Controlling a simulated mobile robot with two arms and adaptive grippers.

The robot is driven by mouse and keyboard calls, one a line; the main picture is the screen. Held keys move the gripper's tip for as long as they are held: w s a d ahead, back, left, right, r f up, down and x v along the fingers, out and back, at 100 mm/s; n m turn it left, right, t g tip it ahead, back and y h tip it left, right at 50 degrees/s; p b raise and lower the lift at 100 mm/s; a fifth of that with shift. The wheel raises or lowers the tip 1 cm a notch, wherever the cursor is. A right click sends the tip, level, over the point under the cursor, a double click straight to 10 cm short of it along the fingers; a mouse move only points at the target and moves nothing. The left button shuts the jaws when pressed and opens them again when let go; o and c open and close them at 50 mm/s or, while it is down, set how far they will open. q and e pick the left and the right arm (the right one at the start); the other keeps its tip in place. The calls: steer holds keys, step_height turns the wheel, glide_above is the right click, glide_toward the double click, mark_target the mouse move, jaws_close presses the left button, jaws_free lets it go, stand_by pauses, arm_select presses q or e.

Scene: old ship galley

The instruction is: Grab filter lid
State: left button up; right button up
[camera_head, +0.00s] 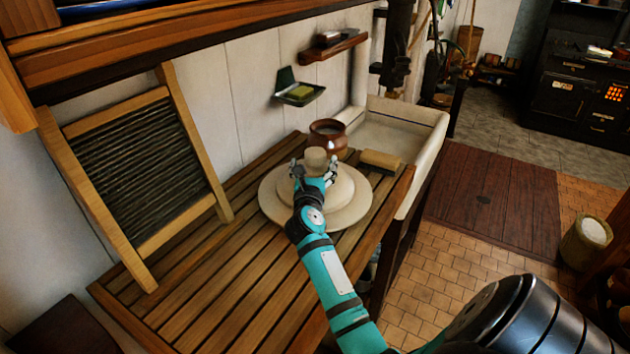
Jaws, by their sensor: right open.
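The filter lid (346,212) is a wide, pale, round disc with a raised middle and lies on the slatted wooden counter (200,283). A beige, stubby knob (316,158) stands at its centre. My right gripper (316,172) is open over the lid, with one finger on each side of the knob as seen from here. I cannot tell whether the fingers touch it. The gripper and forearm hide part of the lid's middle and near rim. My left gripper is out of view.
A brown pot (328,133) stands just behind the lid. A brush with a wooden back (380,161) lies to its right, beside the white sink (400,130). A washboard (140,160) leans on the wall at left. The counter's front left is clear.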

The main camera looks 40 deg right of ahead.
steer(key=x, duration=0.3)
steer(key=shift+d, duration=0.25)
steer(key=shift+a, duration=0.15)
steer(key=shift+c, duration=1.4)
steer(key=c, duration=1.4)
steer(key=shift+r, duration=0.25)
